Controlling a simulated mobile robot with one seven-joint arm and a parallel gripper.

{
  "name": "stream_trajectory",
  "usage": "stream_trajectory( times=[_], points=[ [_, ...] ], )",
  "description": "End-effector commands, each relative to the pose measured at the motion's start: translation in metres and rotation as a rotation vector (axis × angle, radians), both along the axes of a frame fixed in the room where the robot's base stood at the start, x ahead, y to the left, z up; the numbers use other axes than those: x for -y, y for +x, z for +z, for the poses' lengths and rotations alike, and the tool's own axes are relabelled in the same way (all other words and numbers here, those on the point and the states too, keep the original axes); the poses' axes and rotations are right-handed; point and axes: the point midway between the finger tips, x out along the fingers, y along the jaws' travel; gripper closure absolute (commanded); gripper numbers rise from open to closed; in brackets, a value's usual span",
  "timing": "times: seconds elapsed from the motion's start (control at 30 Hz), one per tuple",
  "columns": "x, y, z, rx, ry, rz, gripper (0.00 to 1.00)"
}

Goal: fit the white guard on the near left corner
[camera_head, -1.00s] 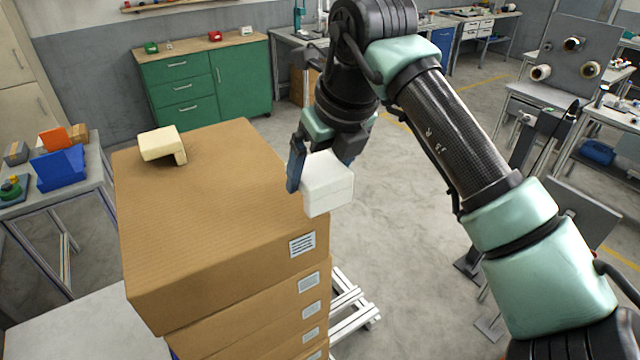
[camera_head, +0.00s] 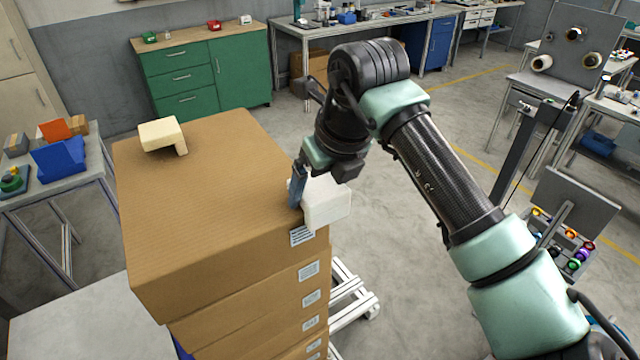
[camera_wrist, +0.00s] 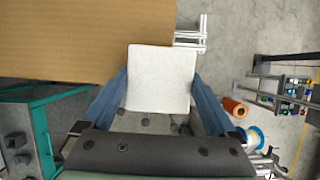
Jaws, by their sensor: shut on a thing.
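A white corner guard (camera_head: 327,204) is held in my gripper (camera_head: 314,190) at the right-hand near corner of the top cardboard box (camera_head: 215,200). In the wrist view the guard (camera_wrist: 162,78) sits between both blue fingers (camera_wrist: 158,98) and overlaps the corner of the box top (camera_wrist: 70,40). I cannot tell whether it rests on the cardboard or is just above it. The left-hand near corner of the box, as pictured, is bare. A cream guard (camera_head: 160,134) sits on the far left corner.
More boxes (camera_head: 255,300) are stacked below on a pale metal frame (camera_head: 352,292). A side table (camera_head: 50,195) with blue and orange bins stands left. A green cabinet (camera_head: 190,75) is behind. The floor right of the stack is open.

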Motion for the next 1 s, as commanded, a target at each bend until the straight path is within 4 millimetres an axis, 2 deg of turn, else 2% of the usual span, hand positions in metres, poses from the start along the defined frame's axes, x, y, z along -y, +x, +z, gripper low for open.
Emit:
stream_trajectory(
  times=[0.07, 0.1, 0.13, 0.4, 0.63, 1.0],
  points=[
    [0.0, 0.0, 0.0, 0.001, 0.001, 0.0, 0.62],
    [0.0, 0.0, 0.0, 0.0, 0.0, 0.0, 0.03],
    [0.0, 0.0, 0.0, 0.0, 0.0, 0.0, 0.0],
    [0.0, 0.0, 0.002, 0.0, 0.0, 0.0, 0.0],
    [0.003, -0.003, 0.022, 0.005, -0.001, -0.002, 0.0],
    [0.019, -0.031, 0.097, 0.003, -0.003, -0.002, 0.0]
  ],
)
